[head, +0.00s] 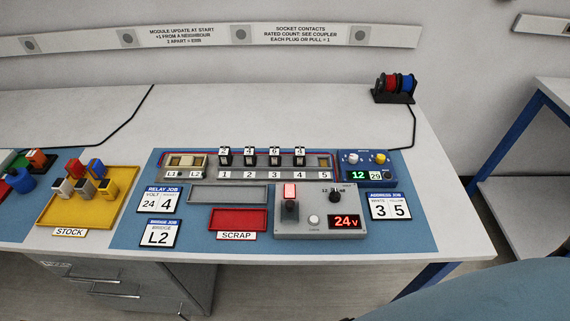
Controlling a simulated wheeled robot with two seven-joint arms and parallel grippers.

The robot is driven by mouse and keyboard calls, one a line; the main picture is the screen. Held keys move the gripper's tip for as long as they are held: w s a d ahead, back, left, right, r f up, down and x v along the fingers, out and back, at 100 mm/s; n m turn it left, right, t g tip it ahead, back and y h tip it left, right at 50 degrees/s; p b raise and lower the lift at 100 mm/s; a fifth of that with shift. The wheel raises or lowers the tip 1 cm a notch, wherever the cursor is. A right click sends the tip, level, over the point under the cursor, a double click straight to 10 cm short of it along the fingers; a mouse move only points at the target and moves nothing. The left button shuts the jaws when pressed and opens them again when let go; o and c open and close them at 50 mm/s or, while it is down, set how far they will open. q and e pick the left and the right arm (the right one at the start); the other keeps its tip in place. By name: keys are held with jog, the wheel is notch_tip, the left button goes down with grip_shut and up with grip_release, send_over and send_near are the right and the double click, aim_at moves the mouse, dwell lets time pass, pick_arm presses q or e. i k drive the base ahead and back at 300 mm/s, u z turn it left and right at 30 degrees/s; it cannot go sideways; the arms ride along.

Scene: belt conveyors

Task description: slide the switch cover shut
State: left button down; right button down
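A grey control box (320,228) sits at the front right of the blue mat. One of these may be the switch cover; I cannot tell which, nor whether the switch is covered. Neither of my grippers is in view.
A module rack (275,172) with numbered slots stands behind the box, beside a blue unit (366,164) with knobs. A red scrap tray (238,220) and an empty grey tray (228,194) lie left. A yellow stock tray (88,207) holds several blocks. Cable reels (394,86) stand behind.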

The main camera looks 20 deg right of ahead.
aim_at(290, 204)
jog(key=z, duration=2.05)
jog(key=k, duration=1)
jog(key=u, duration=1.1)
jog(key=i, duration=0.5)
jog(key=u, duration=0.05)
